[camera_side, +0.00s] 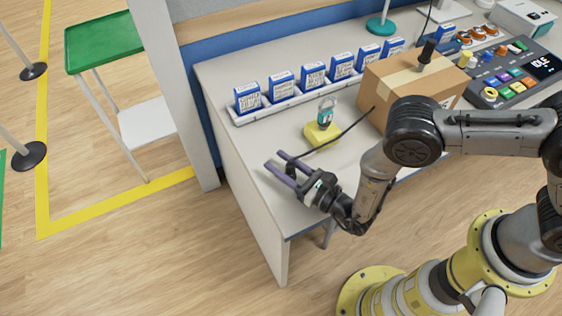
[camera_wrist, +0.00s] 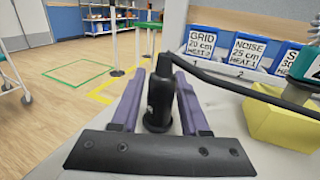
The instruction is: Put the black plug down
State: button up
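The black plug (camera_wrist: 158,100) stands roughly upright between the two purple fingers of my gripper (camera_wrist: 160,90) in the wrist view. Narrow gaps show on both sides of it, so my gripper is open around it. Its base appears to be at the light worktop, but contact is hard to tell. A black cable (camera_wrist: 235,83) runs from its top to the right. In the side view my gripper (camera_side: 276,162) is low over the near left corner of the bench (camera_side: 262,205), fingers apart. The plug itself is hard to make out there.
A yellow block (camera_side: 321,133) with a teal-topped item (camera_side: 326,112) stands beyond my gripper. A white rack (camera_side: 270,110) of blue-and-white boxes lines the back. A cardboard box (camera_side: 400,90) is to the right. The bench's left edge is close to my fingers.

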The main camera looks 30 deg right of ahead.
jog(key=shift+o, duration=0.6)
